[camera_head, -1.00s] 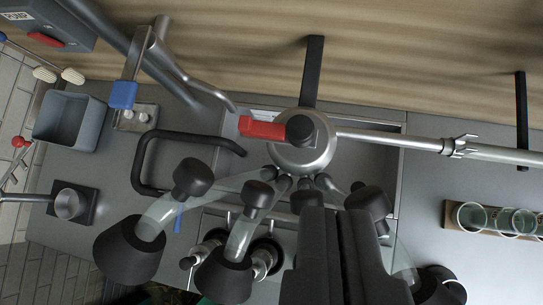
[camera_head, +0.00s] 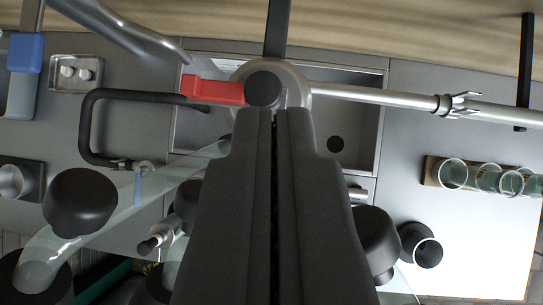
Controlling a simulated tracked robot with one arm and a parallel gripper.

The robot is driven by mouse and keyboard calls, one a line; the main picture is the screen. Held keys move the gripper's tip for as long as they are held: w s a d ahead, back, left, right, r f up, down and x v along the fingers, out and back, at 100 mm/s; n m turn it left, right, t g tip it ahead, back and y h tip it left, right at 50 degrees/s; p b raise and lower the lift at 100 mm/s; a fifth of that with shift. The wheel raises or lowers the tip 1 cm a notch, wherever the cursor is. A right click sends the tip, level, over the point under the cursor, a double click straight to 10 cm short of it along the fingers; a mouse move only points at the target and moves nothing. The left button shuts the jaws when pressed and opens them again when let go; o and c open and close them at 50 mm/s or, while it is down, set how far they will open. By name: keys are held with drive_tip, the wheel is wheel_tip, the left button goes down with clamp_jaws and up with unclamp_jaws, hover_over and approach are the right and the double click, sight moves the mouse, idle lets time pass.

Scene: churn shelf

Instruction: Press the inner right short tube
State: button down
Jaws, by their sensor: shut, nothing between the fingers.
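The silver claw (camera_head: 297,78) with a black knob (camera_head: 263,88) and a red block (camera_head: 215,90) sits at upper centre. Clear short tubes with black ends fan down from it. The outer left tube (camera_head: 62,242) runs to the lower left, and an inner left black end (camera_head: 187,200) shows beside my gripper. A right black end (camera_head: 377,242) shows past my gripper's other side. My gripper (camera_head: 278,112) is shut and empty, its tips overlapping the claw's lower edge in the picture. It hides the middle, where I cannot see the inner right short tube. I cannot tell whether it touches anything.
A metal pipe (camera_head: 370,94) runs right from the claw. A black bent handle (camera_head: 87,125) is at left. A rack (camera_head: 432,170) of glass jars and a black cup (camera_head: 422,246) are at right. A blue-handled lever (camera_head: 25,52) is at upper left. The right counter is mostly clear.

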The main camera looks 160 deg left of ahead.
drive_tip(key=shift+s+d+f+p, duration=0.2)
drive_tip(key=shift+f+p, duration=0.1)
drive_tip(key=shift+f, duration=0.35)
drive_tip(key=shift+s+d+f+p, duration=0.1)
drive_tip(key=shift+s+f+p, duration=0.2)
drive_tip(key=shift+f, duration=0.4)
drive_tip(key=shift+s+d+f+p, duration=0.15)
drive_tip(key=shift+f+p, duration=0.2)
drive_tip(key=shift+f, duration=0.3)
